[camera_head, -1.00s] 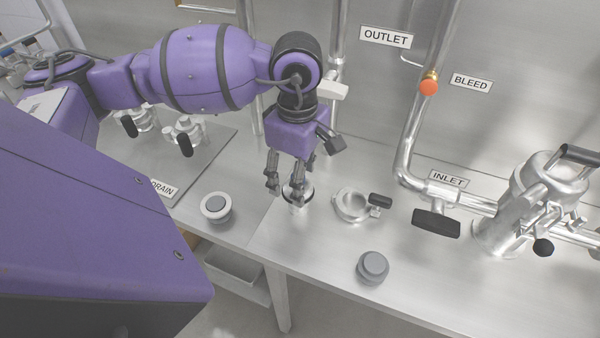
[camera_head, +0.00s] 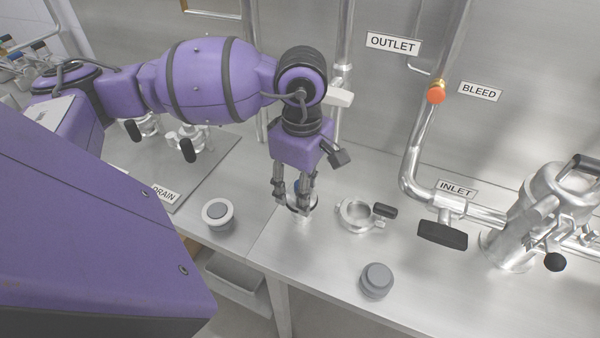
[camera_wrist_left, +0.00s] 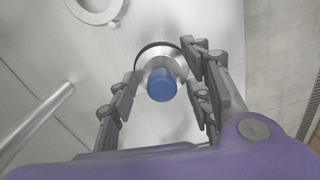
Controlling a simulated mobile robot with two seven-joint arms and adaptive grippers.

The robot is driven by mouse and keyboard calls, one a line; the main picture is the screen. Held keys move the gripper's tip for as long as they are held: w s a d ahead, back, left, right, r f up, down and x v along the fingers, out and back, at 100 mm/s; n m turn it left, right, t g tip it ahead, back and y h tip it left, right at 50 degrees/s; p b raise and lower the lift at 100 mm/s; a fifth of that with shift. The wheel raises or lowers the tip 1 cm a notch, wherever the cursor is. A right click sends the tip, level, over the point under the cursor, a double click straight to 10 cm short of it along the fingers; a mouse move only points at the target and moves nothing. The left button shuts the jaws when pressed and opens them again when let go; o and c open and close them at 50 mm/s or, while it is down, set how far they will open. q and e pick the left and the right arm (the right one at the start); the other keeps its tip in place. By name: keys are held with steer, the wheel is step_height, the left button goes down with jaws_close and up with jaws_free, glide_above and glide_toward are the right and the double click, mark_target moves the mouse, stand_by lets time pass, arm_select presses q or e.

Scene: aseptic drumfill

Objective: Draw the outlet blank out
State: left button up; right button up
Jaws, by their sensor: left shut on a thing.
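The outlet blank shows in the left wrist view as a blue knob (camera_wrist_left: 161,84) on a round steel body with a dark rim. In the head view its steel end (camera_head: 304,222) shows at the bench just below my fingers, with its top partly hidden by them. My left gripper (camera_head: 296,204) points down and is shut on the blank. In the left wrist view the fingers (camera_wrist_left: 166,75) stand on both sides of it. An opened clamp ring (camera_head: 356,214) with a black handle lies on the bench to the right of the blank. My right gripper is out of view.
A grey plug (camera_head: 376,281) stands near the front edge and a grey-topped steel cap (camera_head: 217,214) to the left. The INLET pipe with a black handle (camera_head: 442,234) and a steel housing (camera_head: 530,215) stand at right. Vertical pipes rise behind my gripper.

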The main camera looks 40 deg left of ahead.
arm_select(q)
steer(key=shift+s+r, duration=0.15)
steer(key=shift+r, duration=0.35)
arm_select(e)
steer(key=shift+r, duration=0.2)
arm_select(q)
steer(key=shift+r, duration=0.15)
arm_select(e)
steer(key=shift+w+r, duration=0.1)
arm_select(q)
steer(key=shift+r+p, duration=0.85)
steer(key=shift+r, duration=0.85)
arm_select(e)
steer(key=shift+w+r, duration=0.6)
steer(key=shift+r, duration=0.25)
